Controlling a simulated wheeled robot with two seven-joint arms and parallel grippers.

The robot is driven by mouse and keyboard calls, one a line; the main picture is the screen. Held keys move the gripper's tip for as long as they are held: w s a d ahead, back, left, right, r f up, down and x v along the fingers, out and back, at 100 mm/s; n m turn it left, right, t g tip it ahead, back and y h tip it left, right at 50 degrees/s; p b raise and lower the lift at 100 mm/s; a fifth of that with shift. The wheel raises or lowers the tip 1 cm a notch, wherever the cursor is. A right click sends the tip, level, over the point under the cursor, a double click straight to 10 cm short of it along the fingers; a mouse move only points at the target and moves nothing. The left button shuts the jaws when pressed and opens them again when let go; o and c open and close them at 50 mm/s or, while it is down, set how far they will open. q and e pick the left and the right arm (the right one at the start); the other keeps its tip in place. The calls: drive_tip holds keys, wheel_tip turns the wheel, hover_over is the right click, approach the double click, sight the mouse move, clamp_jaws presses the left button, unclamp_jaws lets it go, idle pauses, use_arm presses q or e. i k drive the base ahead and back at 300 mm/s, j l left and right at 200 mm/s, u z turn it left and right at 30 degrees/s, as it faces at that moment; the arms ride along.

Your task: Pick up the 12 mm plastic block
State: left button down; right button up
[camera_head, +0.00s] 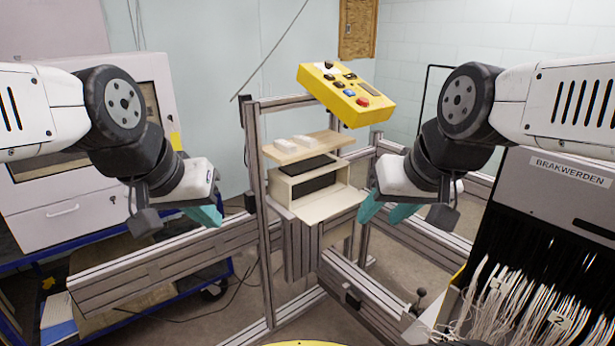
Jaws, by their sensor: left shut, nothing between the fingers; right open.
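Two small white blocks lie side by side on the wooden shelf (322,147) in the middle of the view: a left block (284,144) and a right block (303,140). I cannot tell which one is the 12 mm plastic block. My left gripper (205,216), with teal fingers, is shut and empty, left of the shelf and lower than it. My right gripper (385,212), also with teal fingers, is open and empty, right of the shelf and lower than it. Neither gripper touches a block.
A yellow button box (345,92) hangs above the shelf. A beige open box (315,205) sits below it. A metal frame post (256,190) stands left of the shelf, with rails both sides. White threads (500,300) hang at the lower right.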

sight(306, 141)
drive_tip(key=i+l, duration=0.1)
drive_tip(key=i, duration=1.1)
